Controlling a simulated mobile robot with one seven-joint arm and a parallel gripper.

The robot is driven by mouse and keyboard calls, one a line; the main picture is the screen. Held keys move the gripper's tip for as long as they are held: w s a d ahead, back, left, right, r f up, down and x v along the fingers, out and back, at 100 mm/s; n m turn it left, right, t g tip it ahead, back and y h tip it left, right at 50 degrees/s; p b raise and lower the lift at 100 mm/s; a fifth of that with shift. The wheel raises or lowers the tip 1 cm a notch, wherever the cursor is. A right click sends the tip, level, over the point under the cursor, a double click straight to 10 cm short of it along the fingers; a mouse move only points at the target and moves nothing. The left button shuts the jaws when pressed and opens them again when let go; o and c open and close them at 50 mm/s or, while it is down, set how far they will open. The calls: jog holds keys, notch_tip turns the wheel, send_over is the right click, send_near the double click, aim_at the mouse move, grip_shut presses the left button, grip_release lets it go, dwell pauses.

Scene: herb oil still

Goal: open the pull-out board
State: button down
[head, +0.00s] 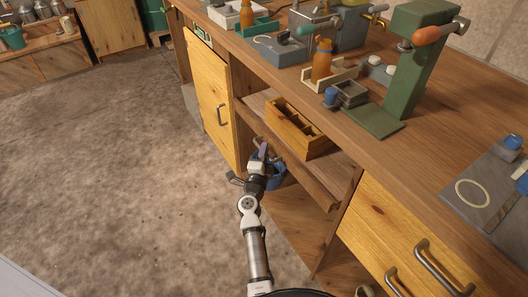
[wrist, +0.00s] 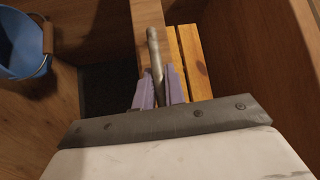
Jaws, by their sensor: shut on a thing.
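The pull-out board (head: 318,190) is a brown wooden shelf in the open bay under the workbench top. A wooden box with compartments (head: 287,128) rests on it. In the head view I cannot tell exactly how far the board stands out. My gripper (head: 261,147) is at the board's front edge. In the wrist view a grey metal bar handle (wrist: 153,45) runs along the board's front (wrist: 147,14). The purple fingers of my gripper (wrist: 160,88) are shut on the near part of this handle, one on each side. The box's yellow slats (wrist: 192,55) show beside it.
A blue bucket (head: 278,178) stands low beneath the board, close to my wrist; it also shows in the wrist view (wrist: 22,42). A cabinet door (head: 211,105) is left of the bay, drawers (head: 395,235) right. The floor (head: 110,170) is clear.

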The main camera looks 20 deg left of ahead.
jog(key=shift+s+a, duration=0.1)
jog(key=s+a+p, duration=0.6)
jog(key=s+a, duration=0.7)
jog(key=s, duration=0.3)
jog(key=shift+s, duration=0.4)
jog(key=c, duration=1.5)
grip_release()
jog(key=s, duration=0.4)
jog(key=s+d+f+b, duration=0.1)
jog(key=s, duration=0.8)
jog(key=shift+s+d+f+b, duration=0.25)
jog(key=shift+d+f+b, duration=0.05)
jog(key=shift+d+f, duration=0.1)
